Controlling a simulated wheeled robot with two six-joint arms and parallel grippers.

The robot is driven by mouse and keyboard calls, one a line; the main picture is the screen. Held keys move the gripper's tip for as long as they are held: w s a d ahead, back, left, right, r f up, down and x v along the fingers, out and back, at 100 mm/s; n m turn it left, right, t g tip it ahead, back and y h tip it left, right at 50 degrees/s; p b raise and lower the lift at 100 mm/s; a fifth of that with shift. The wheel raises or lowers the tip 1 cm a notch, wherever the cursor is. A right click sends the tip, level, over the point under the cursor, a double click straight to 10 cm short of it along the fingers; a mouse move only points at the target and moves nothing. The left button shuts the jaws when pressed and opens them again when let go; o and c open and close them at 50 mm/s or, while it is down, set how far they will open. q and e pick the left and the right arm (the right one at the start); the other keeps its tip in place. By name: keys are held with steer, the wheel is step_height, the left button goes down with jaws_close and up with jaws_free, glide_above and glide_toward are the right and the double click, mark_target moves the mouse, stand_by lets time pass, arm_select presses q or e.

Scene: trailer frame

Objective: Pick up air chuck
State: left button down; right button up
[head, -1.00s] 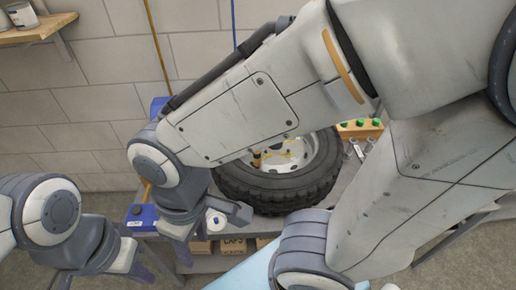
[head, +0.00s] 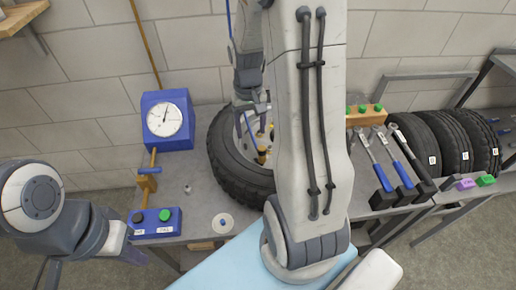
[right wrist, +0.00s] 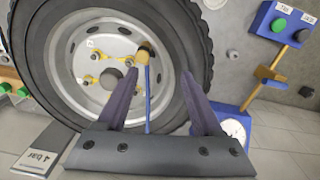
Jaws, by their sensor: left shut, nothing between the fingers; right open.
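A brass fitting with a thin blue stem or hose, which looks like the air chuck (head: 262,157), is at the wheel's hub face; it also shows in the right wrist view (right wrist: 147,54). Whether it touches the wheel I cannot tell. The wheel (head: 228,168) lies on the bench, its pale rim partly behind my right arm. My right gripper (head: 251,108) is open above the wheel. In the right wrist view my right gripper's fingers (right wrist: 158,78) stand either side of the blue stem, not closed on it. My left gripper (head: 140,256) is shut and empty, low at the left.
A blue gauge (head: 167,118), a brass valve with blue handle (head: 147,180) and a blue button box (head: 155,222) stand left of the wheel. Wrenches (head: 382,160) and upright tires (head: 450,140) are at right.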

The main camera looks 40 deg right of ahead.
mark_target(262, 147)
steer(key=shift+s+d+f+m, duration=0.2)
steer(key=shift+d+f, duration=0.2)
steer(key=shift+d, duration=0.2)
steer(key=shift+s+d+f+m, duration=0.1)
steer(key=shift+d+f+m, duration=0.1)
steer(key=shift+d+f, duration=0.3)
steer(key=f, duration=0.3)
steer(key=shift+d+f, duration=0.2)
steer(key=shift+d+f+p, duration=0.25)
steer(key=shift+f+p, duration=0.05)
steer(key=shift+f, duration=1.2)
steer(key=shift+d+f+p, duration=0.2)
steer(key=shift+f+p, duration=0.05)
steer(key=shift+f, duration=1.2)
jaws_close()
